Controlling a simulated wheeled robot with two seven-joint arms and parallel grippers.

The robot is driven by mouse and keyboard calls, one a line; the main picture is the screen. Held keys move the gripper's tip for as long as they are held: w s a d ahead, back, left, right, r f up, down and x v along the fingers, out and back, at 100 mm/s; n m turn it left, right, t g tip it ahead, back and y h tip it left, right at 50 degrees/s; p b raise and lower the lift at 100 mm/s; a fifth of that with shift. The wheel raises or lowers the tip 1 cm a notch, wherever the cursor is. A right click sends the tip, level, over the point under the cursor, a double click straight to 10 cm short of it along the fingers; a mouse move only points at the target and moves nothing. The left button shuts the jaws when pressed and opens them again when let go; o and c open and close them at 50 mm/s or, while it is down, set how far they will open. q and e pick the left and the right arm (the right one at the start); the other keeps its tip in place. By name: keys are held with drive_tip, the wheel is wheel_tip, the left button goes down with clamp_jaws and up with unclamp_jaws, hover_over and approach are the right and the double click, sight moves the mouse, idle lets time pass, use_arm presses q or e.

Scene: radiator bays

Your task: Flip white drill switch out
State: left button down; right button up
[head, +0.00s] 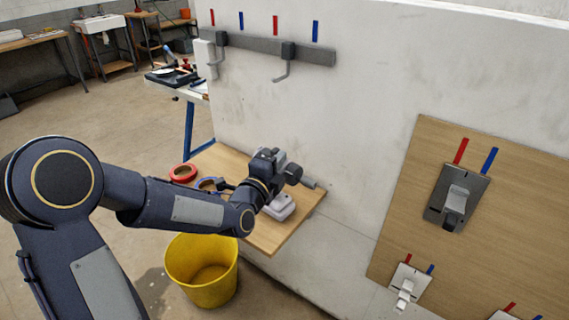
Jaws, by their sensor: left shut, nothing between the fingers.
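My left arm comes in from the left and reaches over a small wooden shelf (262,239) against the white wall. My left gripper (312,184) is shut and empty, its tip pointing right, close to the wall above the shelf's right end. A pale white object (281,207) lies on the shelf just below the gripper, partly hidden by my wrist. It may be the white drill, but its shape and any switch on it are too small and covered to tell. I cannot tell whether the gripper touches it. My right gripper is not in view.
A red tape ring (182,173) and a blue ring (207,184) lie on the shelf. A yellow bucket (203,287) stands below. A wooden panel (520,205) at right carries a grey lever plate (457,197) and a white one (408,287). A hooked rail (265,47) is above.

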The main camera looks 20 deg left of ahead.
sight(270, 153)
use_arm(q)
drive_tip(key=shift+a, duration=0.1)
drive_tip(key=a+b, duration=0.1)
drive_tip(key=w+a+b, duration=0.1)
drive_tip(key=a, duration=0.1)
drive_tip(key=shift+w+f+b, duration=0.15)
drive_tip(key=shift+b, duration=0.15)
drive_tip(key=shift+a, duration=0.1)
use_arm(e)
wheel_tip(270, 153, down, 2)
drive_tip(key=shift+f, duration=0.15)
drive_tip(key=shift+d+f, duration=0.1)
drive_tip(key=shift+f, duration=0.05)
